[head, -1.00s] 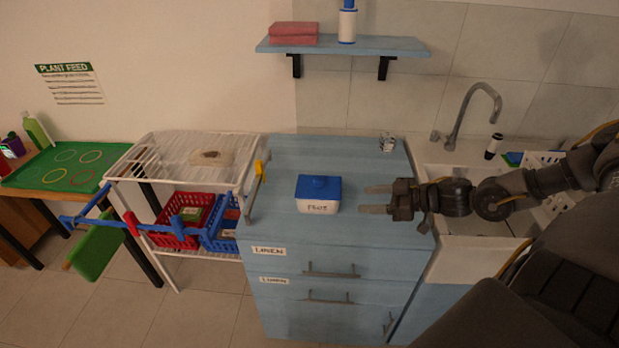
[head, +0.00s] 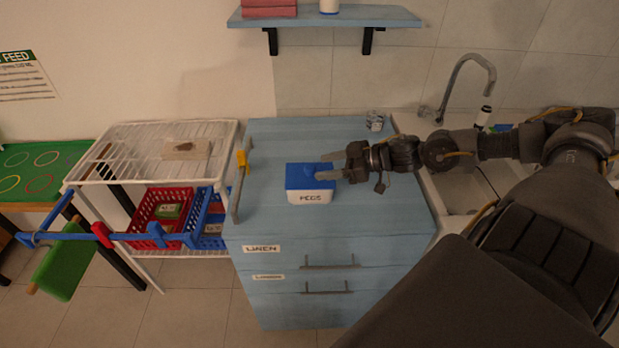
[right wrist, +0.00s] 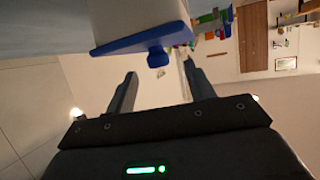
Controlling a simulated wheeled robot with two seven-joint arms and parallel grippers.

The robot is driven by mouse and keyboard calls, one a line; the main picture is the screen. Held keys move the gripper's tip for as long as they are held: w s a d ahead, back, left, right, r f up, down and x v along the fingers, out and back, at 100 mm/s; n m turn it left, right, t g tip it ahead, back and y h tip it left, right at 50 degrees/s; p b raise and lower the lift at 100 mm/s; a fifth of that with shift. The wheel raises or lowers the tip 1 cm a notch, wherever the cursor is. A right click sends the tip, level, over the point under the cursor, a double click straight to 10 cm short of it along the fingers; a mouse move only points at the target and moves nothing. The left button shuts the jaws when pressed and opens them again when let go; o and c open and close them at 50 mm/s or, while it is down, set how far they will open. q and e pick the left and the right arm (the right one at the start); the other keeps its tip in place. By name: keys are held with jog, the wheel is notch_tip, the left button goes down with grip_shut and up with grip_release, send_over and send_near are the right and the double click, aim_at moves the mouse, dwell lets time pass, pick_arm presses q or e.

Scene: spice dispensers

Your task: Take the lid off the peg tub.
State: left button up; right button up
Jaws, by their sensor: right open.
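The peg tub (head: 311,197) is a white box labelled PEGS, standing on the blue counter. Its blue lid (head: 300,176) is on top, with a round blue knob. My right gripper (head: 322,165) is open, coming in from the right, with its fingers over the right part of the lid around the knob's level. In the right wrist view the lid (right wrist: 130,43) and its knob (right wrist: 157,57) appear just beyond the two spread fingertips, roughly between them. I cannot tell whether the fingers touch the knob. My left gripper is not in view.
A white wire cart (head: 150,152) with red (head: 160,212) and blue baskets stands left of the counter. A yellow clip (head: 242,161) is on the rail at the counter's left edge. A small glass (head: 375,121) stands at the back; the sink is right. A shelf (head: 330,17) hangs above.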

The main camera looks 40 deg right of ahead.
aim_at(310, 166)
jog(key=shift+p+x, duration=0.55)
jog(key=shift+x, duration=1.7)
jog(key=shift+w+a+f, duration=0.15)
jog(key=shift+w+a, duration=0.05)
jog(key=shift+w, duration=0.25)
jog(key=shift+c, duration=0.4)
jog(key=c, duration=1)
